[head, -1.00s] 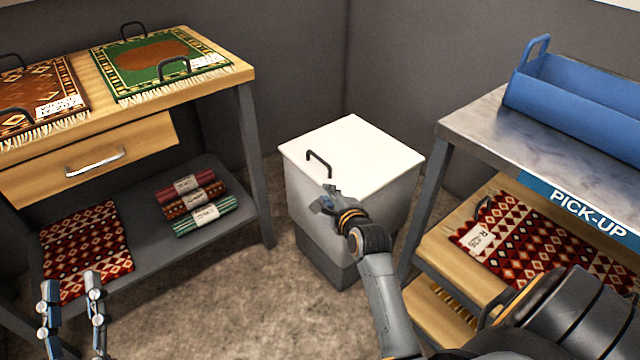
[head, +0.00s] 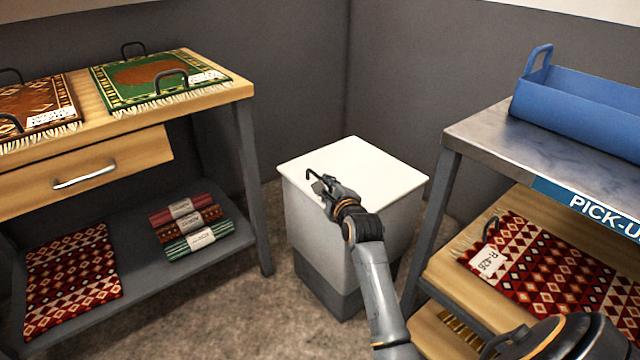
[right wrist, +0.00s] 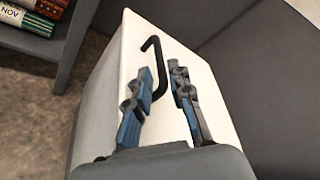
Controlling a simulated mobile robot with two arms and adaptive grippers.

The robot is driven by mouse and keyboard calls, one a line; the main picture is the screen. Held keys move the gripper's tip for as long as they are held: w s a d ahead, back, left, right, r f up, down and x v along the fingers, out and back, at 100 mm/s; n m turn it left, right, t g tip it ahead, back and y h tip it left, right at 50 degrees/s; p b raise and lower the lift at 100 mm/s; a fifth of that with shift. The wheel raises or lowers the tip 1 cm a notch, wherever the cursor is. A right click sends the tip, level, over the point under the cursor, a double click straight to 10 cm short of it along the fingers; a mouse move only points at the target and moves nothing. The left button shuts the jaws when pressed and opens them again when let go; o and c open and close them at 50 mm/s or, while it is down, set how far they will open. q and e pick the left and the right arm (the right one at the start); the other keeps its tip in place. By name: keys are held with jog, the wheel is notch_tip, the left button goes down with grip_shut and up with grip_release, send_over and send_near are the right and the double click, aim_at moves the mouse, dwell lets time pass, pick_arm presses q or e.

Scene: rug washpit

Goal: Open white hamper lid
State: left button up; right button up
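The white hamper (head: 335,235) stands on the floor between the two benches, and its flat white lid (head: 365,165) is closed. The lid has a dark hooked handle (head: 312,176) on its left side. My right gripper (head: 322,186) is at the handle, above the lid. In the right wrist view my right gripper (right wrist: 163,88) has its two fingers apart, with the handle (right wrist: 156,62) reaching between or just past the fingertips. I cannot tell whether they touch it. My left gripper is out of view.
The wooden bench (head: 240,92) on the left carries rugs with handles and has a drawer and a lower shelf. The pick-up bench (head: 490,135) on the right holds a blue bin (head: 570,110), with a patterned rug (head: 540,265) below. Floor in front of the hamper is clear.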

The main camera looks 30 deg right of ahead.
aim_at(320, 177)
jog(key=b+x, duration=0.1)
jog(key=x, duration=0.3)
jog(key=shift+w+f+b, duration=0.15)
jog(key=shift+f+b, duration=0.05)
jog(key=shift+b, duration=0.1)
jog(key=shift+w+d, duration=0.15)
jog(key=shift+w, duration=0.35)
grip_shut()
